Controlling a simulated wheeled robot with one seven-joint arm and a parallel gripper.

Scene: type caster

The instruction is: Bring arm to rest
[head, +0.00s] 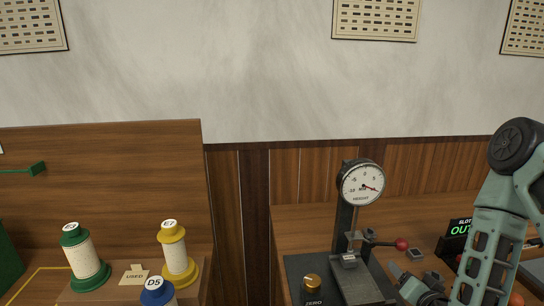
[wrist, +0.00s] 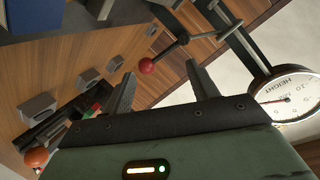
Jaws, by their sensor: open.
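My arm (head: 490,230) stands at the right in the head view, and its lower end runs out of the frame. My gripper (head: 412,288) is low in that view, just right of the dial gauge stand. In the wrist view my gripper (wrist: 162,88) has its two fingers spread apart with nothing held between them. A red lever knob (wrist: 146,65) shows beyond the gap between the fingers; I cannot tell how far beyond. The same red knob (head: 401,245) shows in the head view above my gripper.
Green (head: 84,258), yellow (head: 177,255) and blue (head: 158,293) spools stand at left. The space above the benches is clear.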

